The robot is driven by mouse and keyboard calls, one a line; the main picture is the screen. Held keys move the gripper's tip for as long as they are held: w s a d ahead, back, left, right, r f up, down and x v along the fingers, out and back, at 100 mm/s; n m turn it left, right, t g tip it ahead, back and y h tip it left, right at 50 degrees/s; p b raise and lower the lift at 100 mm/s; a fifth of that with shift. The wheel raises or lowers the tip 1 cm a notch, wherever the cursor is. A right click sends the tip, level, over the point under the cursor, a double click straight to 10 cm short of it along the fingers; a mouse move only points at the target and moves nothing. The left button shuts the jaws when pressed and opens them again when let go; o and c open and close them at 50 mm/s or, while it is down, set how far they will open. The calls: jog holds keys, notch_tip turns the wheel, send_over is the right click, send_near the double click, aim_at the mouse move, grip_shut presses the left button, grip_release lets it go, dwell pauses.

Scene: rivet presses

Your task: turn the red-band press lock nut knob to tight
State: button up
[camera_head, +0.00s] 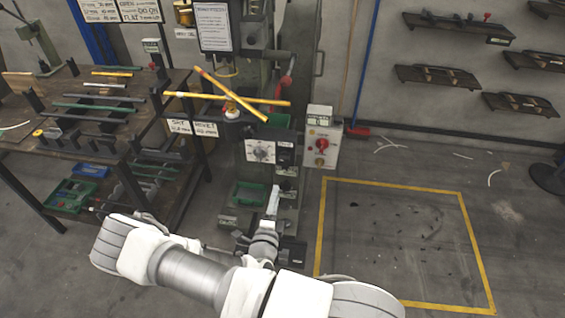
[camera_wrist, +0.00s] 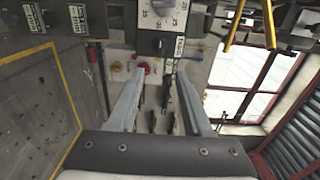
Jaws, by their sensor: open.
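The press (camera_head: 262,110) stands in the middle of the head view, with a red lever (camera_head: 287,80) at its upper right. On its front is a white dial plate with a dark knob (camera_head: 261,151). My gripper (camera_head: 274,190) is below the dial in the head view. In the wrist view its two fingers (camera_wrist: 160,78) are apart, with nothing visibly gripped between them.
A grey control box (camera_head: 322,135) with a red knob stands right of the press. A loaded workbench (camera_head: 90,110) is at left.

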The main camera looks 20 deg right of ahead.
aim_at(284, 160)
jog(key=x, duration=1.5)
jog(key=shift+w+d+b, duration=0.15)
jog(key=shift+d+b, duration=0.05)
jog(key=shift+b, duration=0.15)
grip_shut()
